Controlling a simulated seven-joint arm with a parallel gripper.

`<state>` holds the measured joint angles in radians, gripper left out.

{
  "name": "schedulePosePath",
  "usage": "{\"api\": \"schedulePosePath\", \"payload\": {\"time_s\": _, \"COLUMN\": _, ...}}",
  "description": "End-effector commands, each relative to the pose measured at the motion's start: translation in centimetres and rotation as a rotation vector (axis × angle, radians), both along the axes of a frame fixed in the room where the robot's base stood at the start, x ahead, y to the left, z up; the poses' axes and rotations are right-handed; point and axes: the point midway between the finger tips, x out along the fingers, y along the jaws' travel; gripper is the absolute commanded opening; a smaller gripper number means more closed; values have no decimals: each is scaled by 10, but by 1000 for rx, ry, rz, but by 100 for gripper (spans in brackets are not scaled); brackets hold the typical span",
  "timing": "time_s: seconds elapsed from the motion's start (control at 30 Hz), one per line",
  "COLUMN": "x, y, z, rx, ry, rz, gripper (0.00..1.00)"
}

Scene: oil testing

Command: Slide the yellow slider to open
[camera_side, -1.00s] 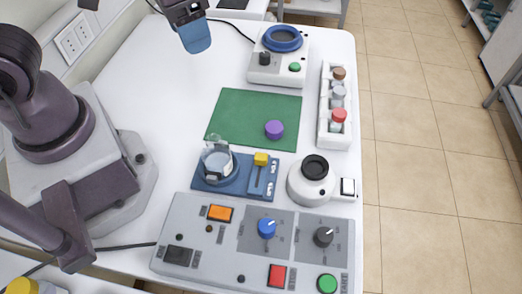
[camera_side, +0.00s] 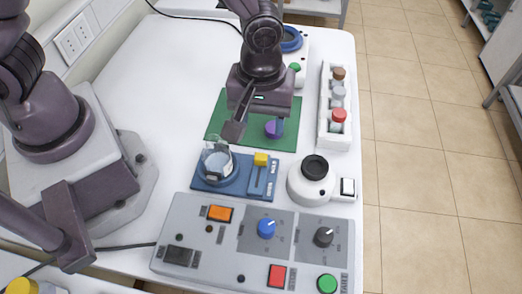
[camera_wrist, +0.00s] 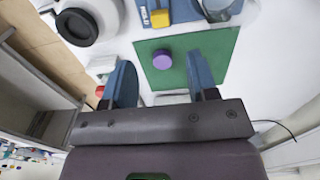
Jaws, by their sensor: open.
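The yellow slider (camera_side: 261,159) sits at the upper end of its slot on a blue base (camera_side: 258,190), just behind the control panel. It also shows at the top of the wrist view (camera_wrist: 159,18). A glass beaker (camera_side: 216,160) stands on the left part of the same base. My gripper (camera_wrist: 160,80) is open and empty, with its two blue fingers apart. In the side view it hangs above the green mat (camera_side: 213,122), behind the slider and apart from it. The purple cap (camera_wrist: 162,59) on the mat shows between the fingers in the wrist view.
A round white device with a black top (camera_side: 315,166) stands right of the slider. A white rack (camera_side: 325,118) of capped bottles is at the right table edge. The control panel (camera_side: 180,215) with knobs and buttons lies in front.

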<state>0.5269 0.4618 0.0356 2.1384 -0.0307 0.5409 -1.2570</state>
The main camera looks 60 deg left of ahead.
Motion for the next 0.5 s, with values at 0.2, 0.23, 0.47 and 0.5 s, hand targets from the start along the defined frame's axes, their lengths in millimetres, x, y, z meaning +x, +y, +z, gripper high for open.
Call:
{"api": "schedulePosePath", "payload": {"time_s": 0.2, "x": -1, "y": 1, "z": -49, "rx": 4, "ry": 8, "rz": -1, "gripper": 53}}
{"api": "schedulePosePath", "payload": {"time_s": 0.23, "x": -2, "y": 1, "z": -55, "rx": 3, "ry": 7, "rz": -2, "gripper": 53}}
{"api": "schedulePosePath", "payload": {"time_s": 0.47, "x": 0, "y": 0, "z": -90, "rx": 1, "ry": 3, "rz": -2, "gripper": 53}}
{"api": "schedulePosePath", "payload": {"time_s": 0.5, "x": 0, "y": 1, "z": -93, "rx": 1, "ry": 3, "rz": -2, "gripper": 53}}
